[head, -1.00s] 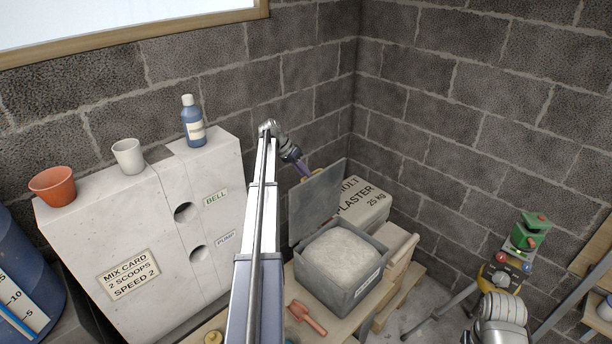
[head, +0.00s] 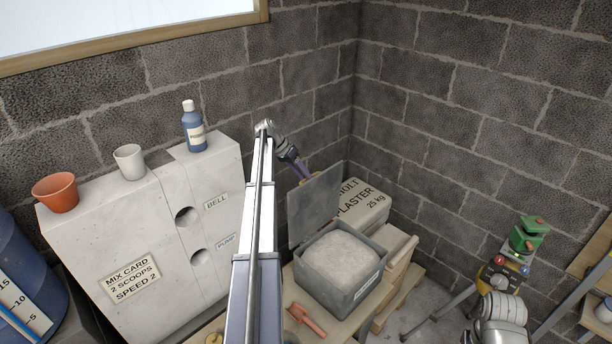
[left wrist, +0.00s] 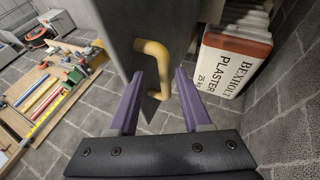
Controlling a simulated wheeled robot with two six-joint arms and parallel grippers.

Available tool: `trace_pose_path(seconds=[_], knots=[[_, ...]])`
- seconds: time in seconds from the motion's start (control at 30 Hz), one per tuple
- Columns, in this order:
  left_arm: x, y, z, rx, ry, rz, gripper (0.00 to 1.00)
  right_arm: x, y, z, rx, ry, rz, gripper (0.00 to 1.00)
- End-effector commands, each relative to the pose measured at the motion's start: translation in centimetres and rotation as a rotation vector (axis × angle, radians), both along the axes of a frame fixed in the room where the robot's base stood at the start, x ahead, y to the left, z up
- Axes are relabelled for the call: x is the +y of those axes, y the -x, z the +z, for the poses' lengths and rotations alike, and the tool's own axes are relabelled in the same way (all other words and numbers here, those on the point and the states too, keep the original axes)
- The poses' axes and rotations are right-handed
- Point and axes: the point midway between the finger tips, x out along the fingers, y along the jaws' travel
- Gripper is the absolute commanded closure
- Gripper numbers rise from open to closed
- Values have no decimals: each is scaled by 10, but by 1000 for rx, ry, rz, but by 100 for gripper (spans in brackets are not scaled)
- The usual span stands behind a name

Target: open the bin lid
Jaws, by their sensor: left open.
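The grey bin (head: 333,292) stands on a wooden surface, filled with pale powder (head: 342,254). Its grey lid (head: 314,208) stands raised, close to upright, at the bin's back-left side. In the left wrist view the lid (left wrist: 122,35) shows its face with a tan curved handle (left wrist: 158,62).
A plaster bag (head: 363,203) lies right behind the bin; it also shows in the left wrist view (left wrist: 232,60). A pale cabinet (head: 150,215) on the left carries a blue bottle (head: 194,128) and two pots. A green-topped machine (head: 527,235) stands right.

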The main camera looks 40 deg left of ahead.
Motion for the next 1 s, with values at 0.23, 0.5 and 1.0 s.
trace_pose_path(seconds=[0.23,0.5,1.0], knots=[[16,13,37,0,0,1,50,0,0,37,0,-2,-7,50],[24,19,47,0,0,-1,50,0,0,47,0,-2,-10,50],[-108,5,17,100,-37,-74,88,0,0,26,0,-2,-9,50]])
